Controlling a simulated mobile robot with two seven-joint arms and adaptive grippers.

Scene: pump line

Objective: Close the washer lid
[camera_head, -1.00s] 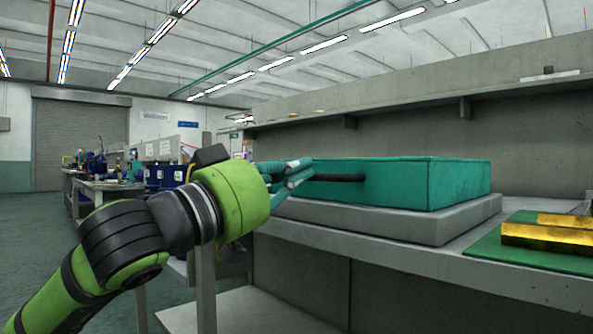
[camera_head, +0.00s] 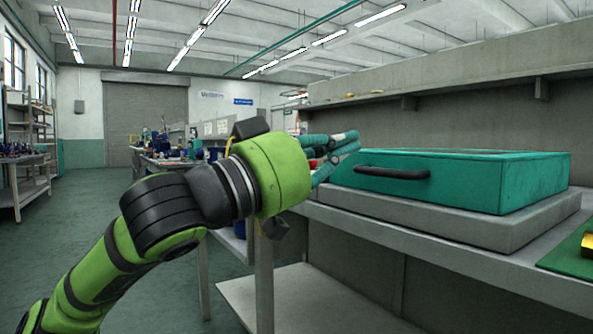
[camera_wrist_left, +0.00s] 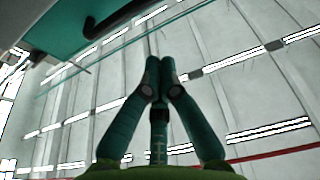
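The washer is a low teal box (camera_head: 480,185) on a grey slab, at the right of the head view. A black bar handle (camera_head: 392,172) is on its front face. A lighter rim shows along its top; I cannot tell which part is the lid or how far it is open. My left gripper (camera_head: 352,146) is just left of and above the handle's left end, apart from it in the picture. In the left wrist view its fingertips (camera_wrist_left: 161,72) come together with nothing between them. The teal surface (camera_wrist_left: 65,25) and black handle (camera_wrist_left: 118,18) show at upper left there. My right gripper is out of view.
The grey slab (camera_head: 450,222) rests on a long grey bench (camera_head: 460,262) with a wall and ledge behind. A green mat (camera_head: 570,258) with a yellow block (camera_head: 588,240) is at the right edge. Open floor (camera_head: 90,215) lies to the left.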

